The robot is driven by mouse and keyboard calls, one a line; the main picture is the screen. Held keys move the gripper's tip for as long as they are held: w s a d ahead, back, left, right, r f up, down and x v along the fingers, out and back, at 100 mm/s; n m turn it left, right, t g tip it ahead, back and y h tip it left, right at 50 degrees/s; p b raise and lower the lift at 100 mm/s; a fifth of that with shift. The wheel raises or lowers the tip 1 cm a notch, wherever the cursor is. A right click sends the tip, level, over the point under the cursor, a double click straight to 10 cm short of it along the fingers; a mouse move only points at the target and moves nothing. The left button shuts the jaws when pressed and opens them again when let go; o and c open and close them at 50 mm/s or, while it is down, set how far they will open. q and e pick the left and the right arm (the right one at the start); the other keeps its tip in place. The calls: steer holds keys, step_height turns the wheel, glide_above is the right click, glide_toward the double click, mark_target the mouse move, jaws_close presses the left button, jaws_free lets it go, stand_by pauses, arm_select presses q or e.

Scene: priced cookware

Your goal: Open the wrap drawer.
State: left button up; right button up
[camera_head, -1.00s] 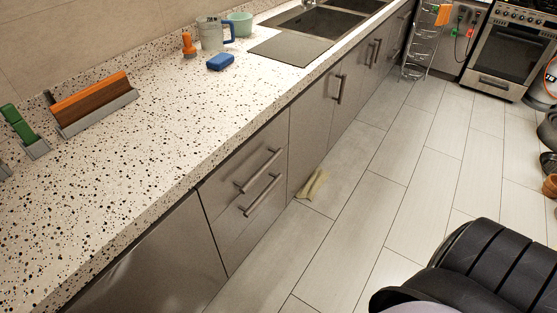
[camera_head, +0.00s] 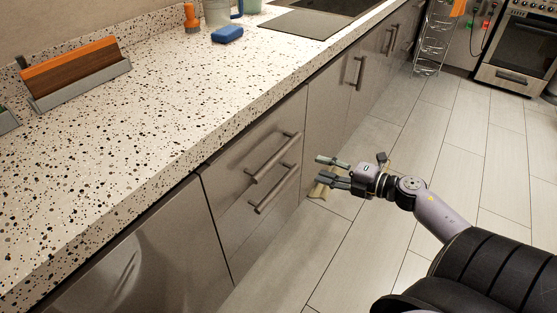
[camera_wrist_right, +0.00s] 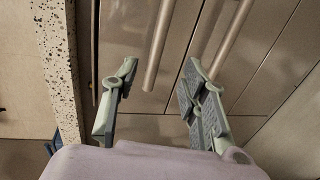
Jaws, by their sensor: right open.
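Two stacked drawers with bar handles sit under the counter in the head view. The upper drawer handle (camera_head: 272,158) and the lower drawer handle (camera_head: 277,188) run parallel, and both drawers look closed. Which one is the wrap drawer I cannot tell. My right gripper (camera_head: 326,170) is open and empty, to the right of the handles and apart from them. In the right wrist view its fingers (camera_wrist_right: 155,100) are spread, with one handle bar (camera_wrist_right: 158,45) ahead between them and the other bar (camera_wrist_right: 230,40) further right. My left gripper is not in view.
The speckled counter (camera_head: 140,130) runs along above the drawers, with a wooden-and-orange block holder (camera_head: 75,75) and a blue sponge (camera_head: 227,34) on it. The tiled floor (camera_head: 400,230) is otherwise open.

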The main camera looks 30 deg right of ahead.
mark_target(282, 157)
steer(key=b+x, duration=0.1)
steer(key=x, duration=1.3)
steer(key=shift+w+d+f, duration=0.1)
steer(key=shift+w, duration=0.05)
steer(key=shift+w+a+f, duration=0.15)
steer(key=shift+w+a, duration=0.1)
steer(key=shift+w, duration=0.35)
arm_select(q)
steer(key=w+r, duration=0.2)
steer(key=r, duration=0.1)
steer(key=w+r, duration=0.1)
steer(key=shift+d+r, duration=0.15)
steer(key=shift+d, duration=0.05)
arm_select(e)
steer(key=shift+w+a, duration=0.1)
steer(key=shift+w, duration=0.05)
steer(key=shift+c, duration=0.5)
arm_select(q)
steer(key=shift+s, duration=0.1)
arm_select(e)
jaws_close()
